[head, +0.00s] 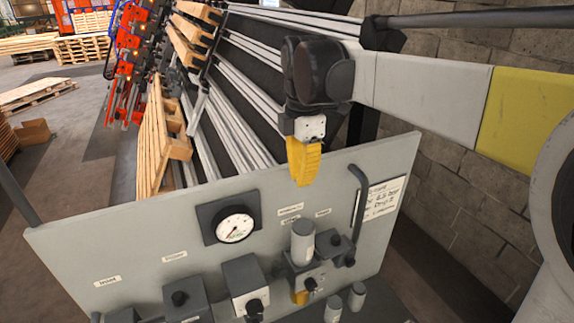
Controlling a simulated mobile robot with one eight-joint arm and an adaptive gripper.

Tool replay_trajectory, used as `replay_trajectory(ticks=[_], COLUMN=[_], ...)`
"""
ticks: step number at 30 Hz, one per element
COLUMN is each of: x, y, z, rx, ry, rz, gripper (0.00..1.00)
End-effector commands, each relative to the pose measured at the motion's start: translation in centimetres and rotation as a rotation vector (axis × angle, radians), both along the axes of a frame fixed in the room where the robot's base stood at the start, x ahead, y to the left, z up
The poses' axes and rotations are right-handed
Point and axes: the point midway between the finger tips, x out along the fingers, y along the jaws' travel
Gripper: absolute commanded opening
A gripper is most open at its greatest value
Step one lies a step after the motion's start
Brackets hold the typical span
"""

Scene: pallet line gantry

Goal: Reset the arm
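My arm (425,97) reaches in from the right, grey-white with a yellow band, to a dark wrist joint. My gripper (304,172) hangs below that wrist, with a white mount and yellow fingers pointing down. It is in front of the upper edge of a grey control panel (120,243). The fingers overlap one another from this side, so whether they are open or shut is unclear. No held object shows at the fingertips.
The panel carries a round gauge (235,228), a grey cylinder (303,242), knobs and a dark handle (358,194). Behind are conveyor rails (235,120), wooden pallets (152,140) and red machinery (130,60). A block wall (445,185) stands at right. Open floor shows at left.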

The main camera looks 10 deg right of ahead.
Motion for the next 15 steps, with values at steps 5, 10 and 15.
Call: replay_trajectory(ticks=[5,10,15], x=[-0.3,-3.3,-8.4], y=[-0.1,-0.7,-1.6], z=[0.0,-0.3,-2.2], rx=[0.001,0.020,0.120], ry=[-0.008,-0.100,-0.264], rz=[-0.024,-0.287,-0.787], gripper=[0.00,0.00,0.00])
